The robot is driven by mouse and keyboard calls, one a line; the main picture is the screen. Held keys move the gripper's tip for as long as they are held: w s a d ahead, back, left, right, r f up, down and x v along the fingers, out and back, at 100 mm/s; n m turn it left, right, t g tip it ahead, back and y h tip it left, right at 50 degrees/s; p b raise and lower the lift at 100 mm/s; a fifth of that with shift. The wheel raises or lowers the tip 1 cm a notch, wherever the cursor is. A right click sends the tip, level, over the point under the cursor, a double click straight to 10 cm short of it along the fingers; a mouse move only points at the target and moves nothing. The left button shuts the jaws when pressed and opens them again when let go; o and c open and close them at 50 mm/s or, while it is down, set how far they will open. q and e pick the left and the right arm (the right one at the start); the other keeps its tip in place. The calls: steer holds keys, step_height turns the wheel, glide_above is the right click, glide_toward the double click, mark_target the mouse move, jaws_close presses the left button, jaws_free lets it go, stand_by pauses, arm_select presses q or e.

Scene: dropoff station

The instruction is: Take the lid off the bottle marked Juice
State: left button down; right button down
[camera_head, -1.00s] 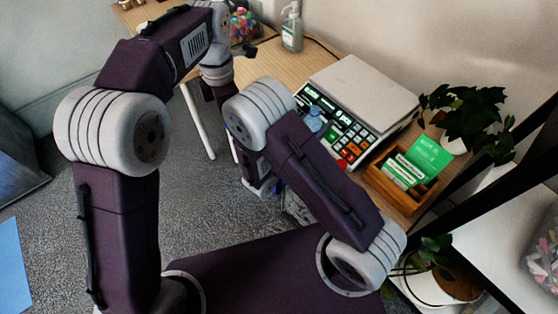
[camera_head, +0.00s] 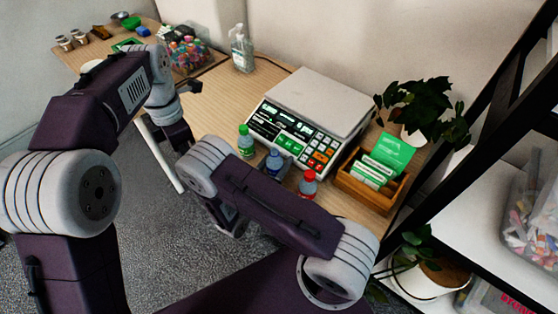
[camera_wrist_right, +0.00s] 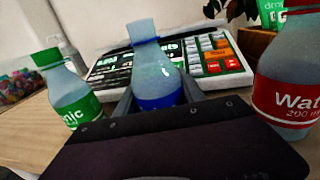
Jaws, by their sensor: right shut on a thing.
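Three small bottles stand in a row at the table's front edge, before the scale.
A scale (camera_head: 312,118) with lit keys stands close behind the bottles. A wooden box (camera_head: 370,190) with green packets and a leafy plant (camera_head: 424,110) are at right. A sanitizer bottle (camera_head: 242,50) and a container of colourful items (camera_head: 188,50) stand farther back. Black shelving borders the right.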

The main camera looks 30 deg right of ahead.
steer(key=shift+s+f, duration=0.1)
steer(key=shift+f, duration=0.05)
steer(key=c, duration=0.7)
jaws_free()
steer(key=shift+r, duration=0.35)
steer(key=v, duration=1.2)
